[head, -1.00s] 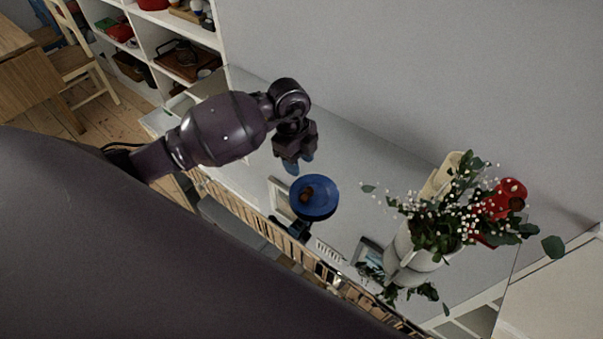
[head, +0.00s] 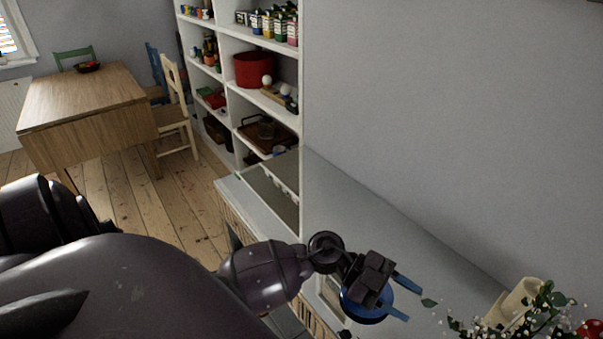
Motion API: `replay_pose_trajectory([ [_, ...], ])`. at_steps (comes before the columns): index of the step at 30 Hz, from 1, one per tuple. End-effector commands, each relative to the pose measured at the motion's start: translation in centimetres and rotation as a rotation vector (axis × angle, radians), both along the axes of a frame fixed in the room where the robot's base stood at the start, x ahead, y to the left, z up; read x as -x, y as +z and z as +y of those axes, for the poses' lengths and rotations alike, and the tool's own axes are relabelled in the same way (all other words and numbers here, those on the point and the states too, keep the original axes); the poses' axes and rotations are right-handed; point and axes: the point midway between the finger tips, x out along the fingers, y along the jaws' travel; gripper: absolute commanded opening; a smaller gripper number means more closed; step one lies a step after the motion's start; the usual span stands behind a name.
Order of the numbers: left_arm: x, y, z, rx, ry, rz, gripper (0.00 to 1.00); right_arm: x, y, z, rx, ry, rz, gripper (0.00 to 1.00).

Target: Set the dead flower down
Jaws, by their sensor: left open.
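My left gripper (head: 413,304) is over the grey counter, its two blue-tipped fingers spread apart with nothing visible between them. The blue dish (head: 358,311) is on the counter, behind and below the gripper in the picture, and partly covered by it. No dead flower can be made out now; the inside of the dish is mostly hidden by the gripper. A plant with green leaves and small white blossoms (head: 540,312) is at the lower right, cut off by the picture edge. My right gripper is not in view.
The grey counter (head: 375,215) is clear along the wall behind the gripper. A cream object (head: 512,304) and a red object (head: 590,331) stand by the plant. White shelves (head: 222,100) and a wooden table (head: 85,95) with chairs are farther back.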

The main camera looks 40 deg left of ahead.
Motion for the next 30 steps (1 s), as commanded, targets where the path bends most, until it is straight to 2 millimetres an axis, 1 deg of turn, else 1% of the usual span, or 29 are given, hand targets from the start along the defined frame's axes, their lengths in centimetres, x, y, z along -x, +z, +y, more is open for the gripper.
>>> replay_pose_trajectory([
  [1, 0.0, 0.4, 0.0, 0.074, 0.059, -0.014, 0.44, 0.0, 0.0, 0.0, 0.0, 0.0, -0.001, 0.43],
  [3, -0.2, 0.9, 0.5, 0.168, 0.155, -0.038, 0.44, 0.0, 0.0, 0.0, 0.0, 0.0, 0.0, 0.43],
  [7, -0.8, 1.3, 2.2, 0.303, 0.361, -0.062, 0.44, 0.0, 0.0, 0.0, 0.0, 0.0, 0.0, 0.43],
  [10, -1.1, 0.9, 4.1, 0.37, 0.538, -0.057, 0.44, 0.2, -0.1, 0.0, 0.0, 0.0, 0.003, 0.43],
  [13, -1.1, -0.2, 6.3, 0.405, 0.719, -0.029, 0.44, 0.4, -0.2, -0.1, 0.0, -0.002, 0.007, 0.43],
  [17, -0.5, -2.7, 9.4, 0.402, 0.952, 0.043, 0.44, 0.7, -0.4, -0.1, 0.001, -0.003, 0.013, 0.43],
  [20, 0.6, -5.2, 11.6, 0.368, 1.117, 0.126, 0.44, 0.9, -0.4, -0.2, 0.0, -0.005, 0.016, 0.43],
  [23, 2.3, -8.2, 13.4, 0.309, 1.258, 0.233, 0.44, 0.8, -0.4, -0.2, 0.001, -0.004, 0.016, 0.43],
  [25, 3.9, -10.3, 14.4, 0.259, 1.339, 0.317, 0.44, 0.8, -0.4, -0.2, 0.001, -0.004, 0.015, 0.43],
  [27, 5.5, -12.2, 15.1, 0.206, 1.399, 0.401, 0.44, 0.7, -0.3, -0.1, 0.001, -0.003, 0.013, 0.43],
  [30, 7.6, -14.4, 15.6, 0.142, 1.449, 0.506, 0.44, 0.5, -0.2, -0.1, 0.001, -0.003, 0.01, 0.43],
])
